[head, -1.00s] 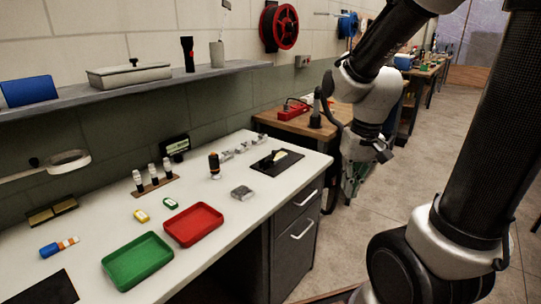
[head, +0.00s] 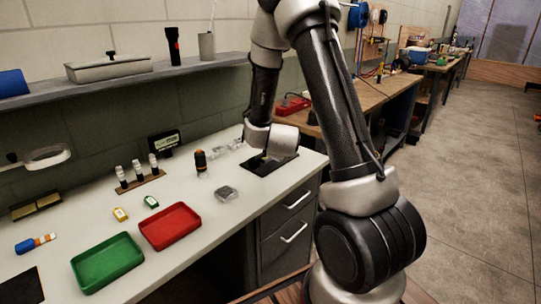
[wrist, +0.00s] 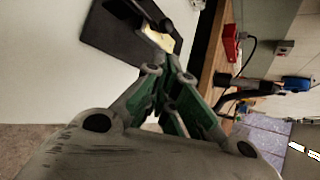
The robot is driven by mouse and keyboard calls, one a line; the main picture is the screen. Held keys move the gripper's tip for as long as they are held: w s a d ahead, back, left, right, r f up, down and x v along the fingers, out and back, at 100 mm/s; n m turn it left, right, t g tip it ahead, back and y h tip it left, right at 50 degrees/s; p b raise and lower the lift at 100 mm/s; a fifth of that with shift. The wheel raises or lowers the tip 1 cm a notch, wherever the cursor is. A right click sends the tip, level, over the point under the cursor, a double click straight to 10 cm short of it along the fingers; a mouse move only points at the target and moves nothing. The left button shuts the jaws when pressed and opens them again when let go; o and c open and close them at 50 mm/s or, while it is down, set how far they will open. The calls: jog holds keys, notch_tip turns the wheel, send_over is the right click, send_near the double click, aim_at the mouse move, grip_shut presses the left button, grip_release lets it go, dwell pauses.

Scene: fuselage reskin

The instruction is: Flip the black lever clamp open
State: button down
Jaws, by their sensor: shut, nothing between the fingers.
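A black plate (head: 258,168) lies near the right end of the white bench; in the wrist view it (wrist: 106,32) is at the top, with a pale yellowish piece (wrist: 157,40) on it. A dark form (wrist: 140,10) beside the pale piece may be the black lever clamp, but its lever position cannot be told. My gripper (wrist: 168,64) has green-sided fingers drawn together, shut and empty. It points toward the plate, with its tips close to the pale piece in the picture; contact cannot be told. In the head view my arm hides the gripper and part of the plate.
A small grey block (head: 227,194), a black-and-orange cylinder (head: 201,164) and clear parts (head: 219,152) stand left of the plate. Red (head: 170,227) and green (head: 108,262) trays lie nearer. A shelf (head: 130,78) overhangs the bench's back.

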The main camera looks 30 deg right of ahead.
dwell(0.4)
jog(key=x, duration=1)
